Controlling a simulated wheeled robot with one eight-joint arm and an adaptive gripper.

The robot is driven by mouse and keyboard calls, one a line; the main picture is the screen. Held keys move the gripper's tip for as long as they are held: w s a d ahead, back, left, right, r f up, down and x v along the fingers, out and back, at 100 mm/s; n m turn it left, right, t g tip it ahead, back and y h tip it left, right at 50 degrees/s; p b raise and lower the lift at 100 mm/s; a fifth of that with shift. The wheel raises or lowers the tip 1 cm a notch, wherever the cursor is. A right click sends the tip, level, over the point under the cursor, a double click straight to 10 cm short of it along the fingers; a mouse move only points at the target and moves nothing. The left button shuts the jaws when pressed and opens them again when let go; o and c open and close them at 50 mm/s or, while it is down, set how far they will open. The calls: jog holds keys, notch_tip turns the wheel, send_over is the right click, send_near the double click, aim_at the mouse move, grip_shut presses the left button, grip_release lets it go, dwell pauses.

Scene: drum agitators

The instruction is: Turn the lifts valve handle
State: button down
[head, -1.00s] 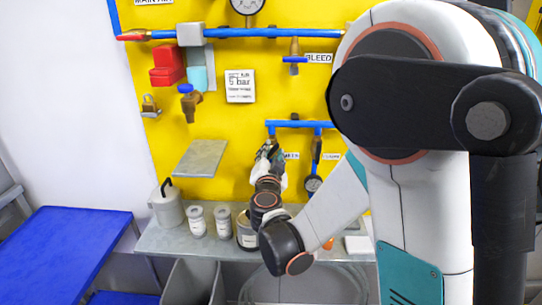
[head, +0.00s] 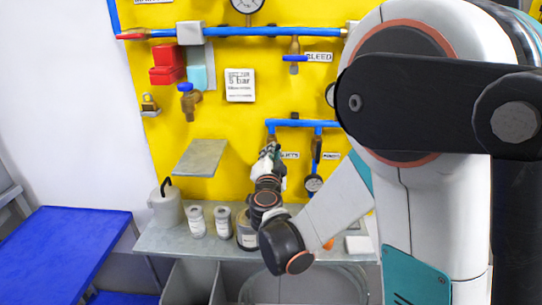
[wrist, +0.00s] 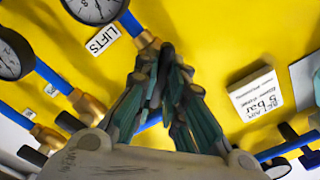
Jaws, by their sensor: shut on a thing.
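The LIFTS label (wrist: 103,39) is beside a brass fitting (wrist: 146,42) and a blue pipe in the wrist view. The label also shows in the head view (head: 289,155), just right of my gripper (head: 269,152). In the wrist view my gripper (wrist: 167,58) reaches to the lifts valve beside that fitting, its fingers closed together. It is shut on the lifts valve handle, which is mostly hidden between and behind the fingers. How far the handle is turned cannot be told.
A second valve (head: 316,150) hangs close to the right, with a gauge (head: 313,184) below it. A grey plate (head: 200,158) juts out at left. The shelf (head: 190,241) below holds a canister (head: 166,206) and several jars. A 5 bar sign (head: 240,85) is above.

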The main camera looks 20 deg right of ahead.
jog(key=shift+m+b, duration=0.65)
jog(key=shift+m, duration=3.25)
jog(key=c, duration=1.7)
grip_release()
jog(key=shift+o, duration=0.2)
jog(key=shift+s, duration=0.15)
jog(key=v, duration=0.7)
jog(key=shift+s, duration=0.15)
